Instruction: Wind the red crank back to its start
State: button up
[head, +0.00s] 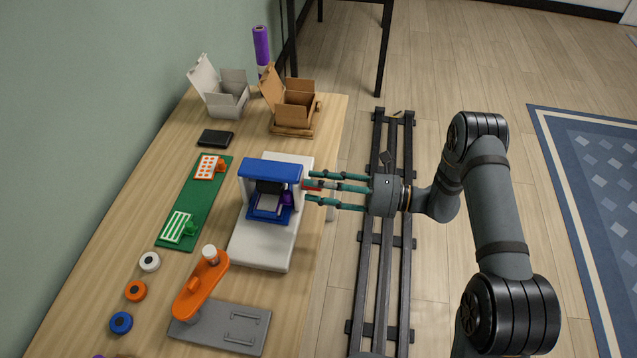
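The red crank (313,185) shows as a small red piece on the right side of a small machine with a blue top (270,171) and a white base (262,250). Most of the crank is hidden by my fingers and the machine, so its turn angle cannot be told. My gripper (308,187) reaches in from the right, level, with its teal fingers spread side by side at the crank. The red piece shows by the middle finger. Whether the fingers are closed on it or only around it cannot be told from this view.
An orange lever arm (202,286) on a grey plate (243,335) stands in front of the machine. A green board (205,195) lies left of it. Open boxes, white (228,99) and brown (296,108), stand behind. The floor right of the table (335,115) holds my rail.

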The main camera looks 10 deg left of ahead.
jog(key=c, duration=0.3)
grip_shut()
dwell(0.7)
